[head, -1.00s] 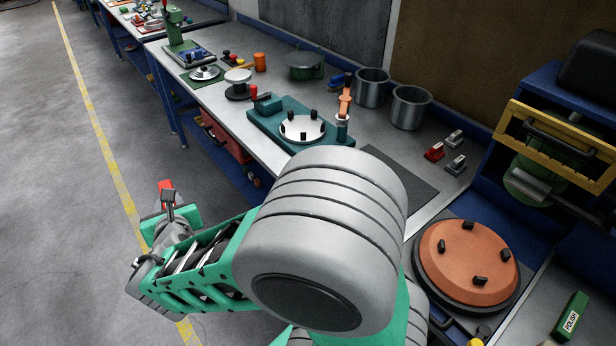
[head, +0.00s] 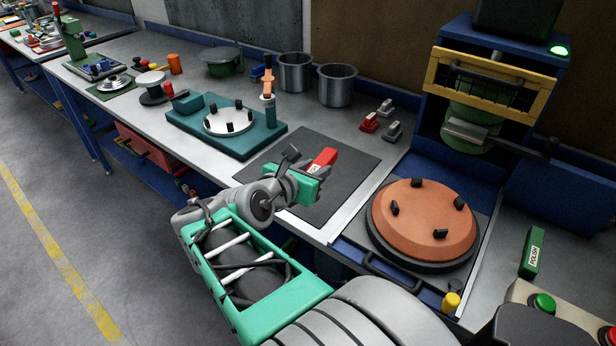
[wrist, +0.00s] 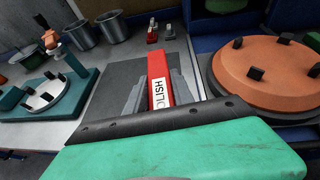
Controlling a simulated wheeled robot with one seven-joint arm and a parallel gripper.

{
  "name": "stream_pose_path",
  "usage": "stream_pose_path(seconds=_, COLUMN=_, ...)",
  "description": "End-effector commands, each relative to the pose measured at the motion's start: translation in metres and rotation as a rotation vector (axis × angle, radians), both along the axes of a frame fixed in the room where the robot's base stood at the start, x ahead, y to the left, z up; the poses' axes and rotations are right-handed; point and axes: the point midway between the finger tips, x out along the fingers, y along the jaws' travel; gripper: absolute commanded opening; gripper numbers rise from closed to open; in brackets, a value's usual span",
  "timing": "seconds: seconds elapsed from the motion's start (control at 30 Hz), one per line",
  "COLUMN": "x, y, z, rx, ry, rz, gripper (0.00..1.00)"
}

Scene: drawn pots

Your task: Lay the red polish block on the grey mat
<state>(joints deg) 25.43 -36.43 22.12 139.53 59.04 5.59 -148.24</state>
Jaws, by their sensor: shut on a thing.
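The red polish block (head: 326,158) is held in my gripper (head: 318,168), over the grey mat (head: 345,150) in the head view. In the wrist view the red block (wrist: 158,68) points away from me, with its white label partly hidden by the gripper's edge. The gripper's two grey fingers (wrist: 157,90) lie along its sides. The dark grey mat (wrist: 115,72) shows beyond and beside the block. I cannot tell whether the block touches the mat or hangs above it.
Right of the mat is an orange disc (head: 424,215) with black pegs. Left is a teal fixture (head: 195,128) with a white disc. Small red and grey blocks (head: 369,122) and two metal pots (head: 337,85) stand behind. A green polish block (head: 532,252) lies at the right.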

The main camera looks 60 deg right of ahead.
Motion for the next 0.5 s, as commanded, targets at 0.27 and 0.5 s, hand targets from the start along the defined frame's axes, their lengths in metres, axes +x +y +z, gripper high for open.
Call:
stream_pose_path(seconds=0.27, x=-0.038, y=-0.016, z=-0.012, rx=0.007, ry=-0.005, rz=-0.125, gripper=0.0)
stream_pose_path(seconds=0.5, x=0.008, y=-0.066, z=-0.043, rx=0.008, ry=-0.003, rz=-0.122, gripper=0.0)
